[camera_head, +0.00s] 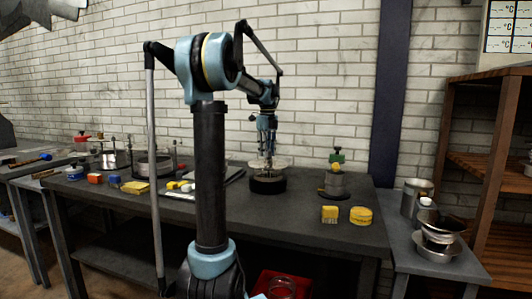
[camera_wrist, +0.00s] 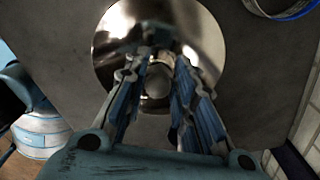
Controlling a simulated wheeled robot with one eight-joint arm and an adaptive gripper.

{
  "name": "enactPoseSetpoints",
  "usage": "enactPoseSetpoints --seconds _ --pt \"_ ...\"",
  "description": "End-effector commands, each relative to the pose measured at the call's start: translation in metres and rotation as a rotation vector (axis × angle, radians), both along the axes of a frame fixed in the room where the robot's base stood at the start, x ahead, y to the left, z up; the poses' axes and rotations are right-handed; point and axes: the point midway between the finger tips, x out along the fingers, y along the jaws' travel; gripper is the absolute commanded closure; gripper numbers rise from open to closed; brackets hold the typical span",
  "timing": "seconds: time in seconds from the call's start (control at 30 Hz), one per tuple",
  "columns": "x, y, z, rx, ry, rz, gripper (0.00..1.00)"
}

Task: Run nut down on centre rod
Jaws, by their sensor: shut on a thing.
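My gripper (camera_head: 267,156) points down over a shiny metal disc (camera_head: 280,164) on a dark round base (camera_head: 268,185) on the workbench. In the wrist view the disc (camera_wrist: 108,50) shows as a bright round plate below the fingers. My gripper (camera_wrist: 158,62) is shut on a small round metal piece (camera_wrist: 156,82), apparently the nut, near the disc's middle. The fingers hide parts of it. I cannot make out the centre rod or the thread, nor tell how high the nut sits above the disc.
Several small boxes and pipe parts lie left. A side table holds metal pots (camera_head: 416,197). The bench's front middle is clear.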

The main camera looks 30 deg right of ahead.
Motion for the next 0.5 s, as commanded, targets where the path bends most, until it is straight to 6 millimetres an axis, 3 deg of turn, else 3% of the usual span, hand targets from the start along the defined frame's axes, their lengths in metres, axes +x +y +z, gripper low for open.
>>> enactPoseSetpoints --seconds 0.5 --pt "0.0016 -0.0058 0.0002 -0.005 -0.002 -0.449 1.00"
